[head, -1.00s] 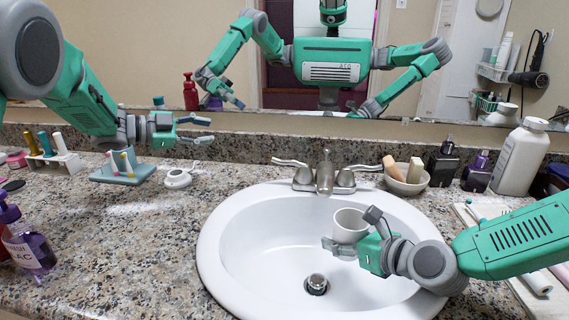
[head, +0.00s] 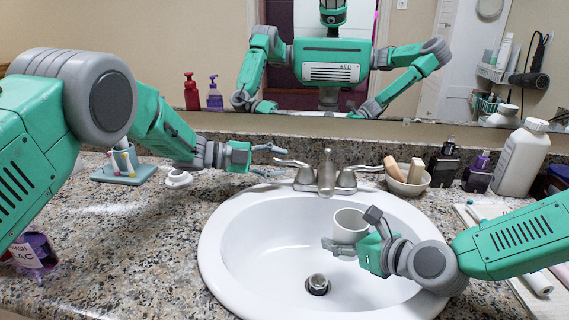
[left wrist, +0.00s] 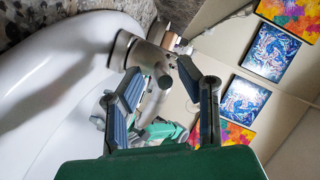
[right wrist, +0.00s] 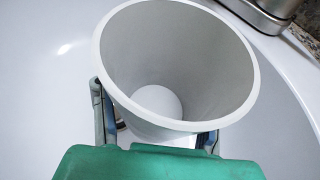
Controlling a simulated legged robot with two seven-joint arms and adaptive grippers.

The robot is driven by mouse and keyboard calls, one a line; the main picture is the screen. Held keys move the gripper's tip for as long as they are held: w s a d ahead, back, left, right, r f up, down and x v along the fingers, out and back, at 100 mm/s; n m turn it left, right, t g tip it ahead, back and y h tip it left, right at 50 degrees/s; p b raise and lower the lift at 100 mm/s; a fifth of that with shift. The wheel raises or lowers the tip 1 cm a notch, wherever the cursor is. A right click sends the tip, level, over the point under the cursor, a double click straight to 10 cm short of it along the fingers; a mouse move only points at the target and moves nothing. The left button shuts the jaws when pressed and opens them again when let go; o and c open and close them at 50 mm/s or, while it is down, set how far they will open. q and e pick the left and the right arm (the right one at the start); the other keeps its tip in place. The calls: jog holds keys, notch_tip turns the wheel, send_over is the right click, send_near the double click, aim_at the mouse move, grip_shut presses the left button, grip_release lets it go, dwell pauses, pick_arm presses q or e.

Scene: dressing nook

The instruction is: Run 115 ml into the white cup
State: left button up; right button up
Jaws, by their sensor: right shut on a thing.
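The white cup (head: 350,225) is upright over the sink basin, below and a little right of the faucet spout. My right gripper (head: 352,246) is shut on it; in the right wrist view the cup (right wrist: 176,70) looks empty inside, with a finger on each side. The faucet (head: 326,175) stands at the basin's back rim with a left lever (head: 291,163) and a right lever (head: 362,168). No stream shows under the spout. My left gripper (head: 272,160) is open and empty just left of the left lever. The left wrist view shows its spread fingers (left wrist: 160,95) with the faucet (left wrist: 140,60) beyond.
The white sink (head: 225,245) has a drain stopper (head: 317,285). A soap dish (head: 407,182), dark bottles (head: 443,165) and a white bottle (head: 521,158) stand right of the faucet. A small white dish (head: 178,179) and a toothbrush holder (head: 124,168) are below my left arm.

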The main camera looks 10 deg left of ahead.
pick_arm(q)
jog(key=shift+x, duration=0.9)
grip_shut()
jog(key=n+t+y, duration=0.1)
jog(key=s+n+t+y, duration=0.1)
jog(key=n+t, duration=0.1)
jog(key=s+n+t+y, duration=0.1)
jog(key=t, duration=0.1)
jog(key=shift+s+d+n, duration=0.2)
jog(key=shift+d+n, duration=0.1)
jog(key=shift+n, duration=0.1)
jog(key=shift+s+d+n+t+y, duration=0.25)
jog(key=shift+n+t+y, duration=0.4)
jog(key=shift+y, duration=0.2)
jog(key=shift+s+d+n+t+y, duration=0.1)
jog(key=shift+s+n+t+y, duration=0.2)
jog(key=shift+n+t+y, duration=0.35)
jog(key=shift+s+d+n+t+y, duration=0.25)
jog(key=shift+n+t+y, duration=0.35)
jog(key=shift+y, duration=0.4)
jog(key=shift+n, duration=0.3)
grip_release()
